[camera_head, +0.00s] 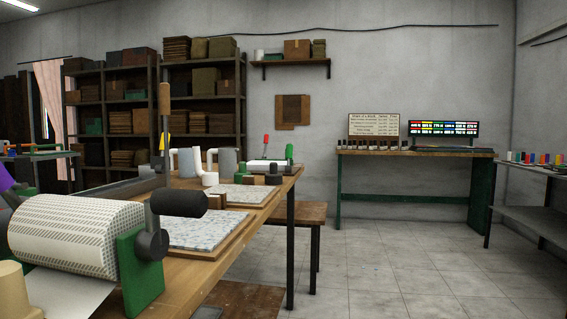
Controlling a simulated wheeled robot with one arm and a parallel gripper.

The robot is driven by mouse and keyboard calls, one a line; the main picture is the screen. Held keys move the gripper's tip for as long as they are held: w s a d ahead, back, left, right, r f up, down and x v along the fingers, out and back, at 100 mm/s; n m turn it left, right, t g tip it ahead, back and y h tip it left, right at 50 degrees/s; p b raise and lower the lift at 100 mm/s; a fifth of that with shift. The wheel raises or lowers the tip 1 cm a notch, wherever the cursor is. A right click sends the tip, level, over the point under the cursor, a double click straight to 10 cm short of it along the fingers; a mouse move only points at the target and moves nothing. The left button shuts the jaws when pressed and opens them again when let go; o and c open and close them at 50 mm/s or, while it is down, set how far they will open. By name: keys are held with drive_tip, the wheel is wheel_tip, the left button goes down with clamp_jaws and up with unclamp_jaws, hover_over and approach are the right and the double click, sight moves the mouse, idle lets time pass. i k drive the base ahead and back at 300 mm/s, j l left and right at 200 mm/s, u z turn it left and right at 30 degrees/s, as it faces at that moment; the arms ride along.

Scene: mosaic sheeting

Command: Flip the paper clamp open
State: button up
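My gripper is not in view. No part can be surely told as the paper clamp. A large white perforated roll (75,235) sits on the near left of the wooden workbench (200,268), with a green end bracket (138,272) and a dark crank with a black grip (180,203). A white sheet (65,294) lies below it. Behind it, a long dark bar (120,187) with an upright wooden handle (164,105) crosses the bench. Farther back is a smaller white roller (268,165) with red and green upright handles beside it.
Two trays of pale mosaic sheet (200,230) (240,194) lie along the bench's right side. White mugs or pipes (188,162) stand behind. A stool (300,213) is beyond the bench edge. Tiled floor (400,265) is clear to the right, before a green-legged table (415,154).

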sight(289, 151)
drive_tip(key=i+l, duration=0.1)
drive_tip(key=i, duration=0.2)
drive_tip(key=i+l+u, duration=0.1)
drive_tip(key=i+l, duration=1.45)
drive_tip(key=l, duration=0.25)
drive_tip(key=j+u, duration=0.05)
